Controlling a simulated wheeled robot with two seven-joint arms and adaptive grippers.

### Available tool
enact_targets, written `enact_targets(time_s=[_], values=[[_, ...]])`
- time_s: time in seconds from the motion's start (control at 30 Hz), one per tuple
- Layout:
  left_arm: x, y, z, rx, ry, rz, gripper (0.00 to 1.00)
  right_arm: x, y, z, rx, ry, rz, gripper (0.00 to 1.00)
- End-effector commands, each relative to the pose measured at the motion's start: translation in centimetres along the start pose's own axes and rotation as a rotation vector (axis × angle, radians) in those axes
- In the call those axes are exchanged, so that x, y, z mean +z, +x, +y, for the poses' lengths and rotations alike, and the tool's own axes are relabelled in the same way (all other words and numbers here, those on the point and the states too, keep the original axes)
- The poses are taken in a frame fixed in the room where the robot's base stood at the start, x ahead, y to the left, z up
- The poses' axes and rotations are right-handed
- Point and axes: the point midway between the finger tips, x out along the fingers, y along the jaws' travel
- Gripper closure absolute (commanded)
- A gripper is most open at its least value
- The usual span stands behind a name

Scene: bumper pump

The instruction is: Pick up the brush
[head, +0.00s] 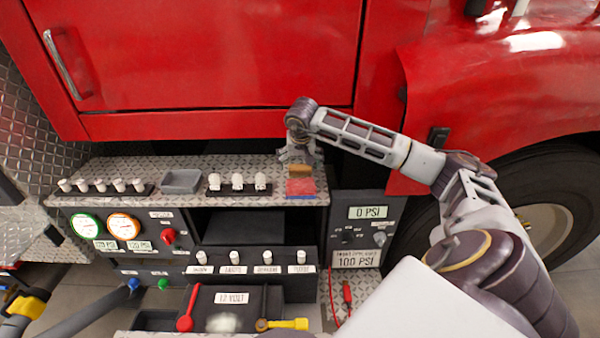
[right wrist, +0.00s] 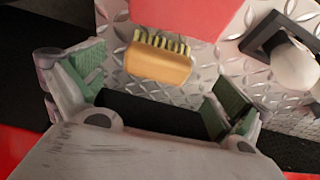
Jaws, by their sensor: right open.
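The brush (head: 300,170) lies on the diamond-plate ledge, partly hidden by my right gripper in the head view. In the right wrist view the brush (right wrist: 160,61) shows a tan back and dark-tipped yellowish bristles. My right gripper (head: 298,156) is over the ledge just behind and above the brush. Its green-padded fingers (right wrist: 157,85) are spread wide in the right wrist view. The brush appears between and beyond them, and the space between the fingers is empty. My left gripper is in neither view.
A red cloth-like piece (head: 301,187) lies beside the brush. White knobs (head: 238,182) and a grey tray (head: 181,181) stand on the ledge to the left. The red truck body (head: 220,60) rises behind. A panel of gauges and switches (head: 125,227) is below.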

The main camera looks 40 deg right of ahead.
Motion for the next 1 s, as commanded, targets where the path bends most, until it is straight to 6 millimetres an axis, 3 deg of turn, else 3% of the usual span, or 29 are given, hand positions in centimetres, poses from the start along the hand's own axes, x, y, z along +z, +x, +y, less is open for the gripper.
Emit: enact_targets(time_s=[0.5, 1.0], values=[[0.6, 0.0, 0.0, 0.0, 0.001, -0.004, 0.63, -0.2, 4.7, 0.3, 0.0, 0.001, -0.001, 0.0], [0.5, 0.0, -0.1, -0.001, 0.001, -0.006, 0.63, -0.2, 4.8, 0.3, 0.0, 0.0, -0.001, 0.0]])
